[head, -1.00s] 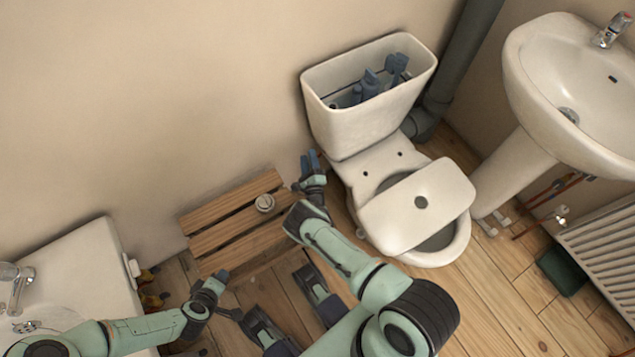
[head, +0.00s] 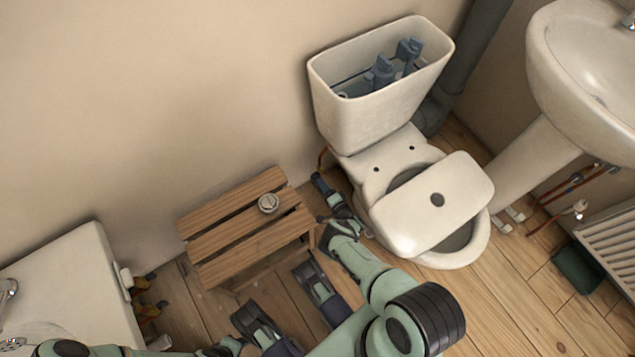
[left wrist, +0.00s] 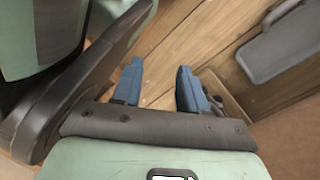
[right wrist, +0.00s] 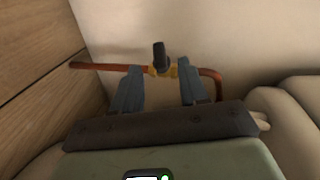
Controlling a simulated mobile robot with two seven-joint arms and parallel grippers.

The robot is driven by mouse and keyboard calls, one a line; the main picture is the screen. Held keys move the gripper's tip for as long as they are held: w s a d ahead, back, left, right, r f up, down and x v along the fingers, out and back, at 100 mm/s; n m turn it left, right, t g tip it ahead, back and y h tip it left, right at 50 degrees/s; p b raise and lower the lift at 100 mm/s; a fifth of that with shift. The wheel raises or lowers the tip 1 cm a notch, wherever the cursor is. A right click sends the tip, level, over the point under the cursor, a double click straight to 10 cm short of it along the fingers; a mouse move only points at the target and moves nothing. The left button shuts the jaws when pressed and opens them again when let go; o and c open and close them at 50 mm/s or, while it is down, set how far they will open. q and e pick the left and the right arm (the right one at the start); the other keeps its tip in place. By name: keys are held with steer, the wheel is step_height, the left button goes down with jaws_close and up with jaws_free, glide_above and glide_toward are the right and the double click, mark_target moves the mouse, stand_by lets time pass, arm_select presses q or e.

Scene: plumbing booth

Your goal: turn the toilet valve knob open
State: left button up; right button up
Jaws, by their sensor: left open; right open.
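The toilet valve knob (right wrist: 160,54) is a dark upright handle on a brass valve body (right wrist: 163,71), set on a copper pipe (right wrist: 98,67) in the right wrist view. My right gripper (right wrist: 159,80) is open, its two blue fingers either side of the valve in the picture; contact cannot be told. In the head view my right gripper (head: 322,190) is low between the wooden stool and the toilet (head: 365,125); the knob is not discernible there. My left gripper (left wrist: 160,85) is open and empty above the wooden floor.
A slatted wooden stool (head: 230,215) with a small round item (head: 268,203) on top stands left of my right arm. A white sink (head: 585,75) and a radiator (head: 615,270) are at the right. A white basin (head: 60,280) is at the lower left.

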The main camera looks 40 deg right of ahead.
mark_target(316, 177)
arm_select(q)
steer(key=shift+g, duration=0.7)
steer(key=shift+s+a+f+b, duration=0.1)
steer(key=shift+s+f+b, duration=0.3)
steer(key=shift+s, duration=0.55)
steer(key=shift+s+a+f+b, duration=0.1)
steer(key=shift+s+f+b, duration=0.3)
steer(key=shift+s, duration=0.55)
arm_select(e)
steer(key=shift+x, duration=1.9)
arm_select(q)
steer(key=shift+f, duration=0.1)
arm_select(e)
jaws_close()
arm_select(q)
steer(key=w, duration=0.1)
steer(key=w+r+p, duration=0.1)
steer(key=w+t, duration=0.1)
steer(key=shift+w+d+r+p, duration=0.15)
steer(key=shift+d+r+p, duration=0.1)
steer(key=shift+p, duration=0.15)
arm_select(e)
steer(key=g, duration=0.1)
steer(key=n+g, duration=0.1)
steer(key=g, duration=0.1)
steer(key=shift+w+a+r+n+g, duration=0.1)
steer(key=shift+a+r+n+g, duration=0.05)
steer(key=shift+r+n+g, duration=0.15)
jaws_free()
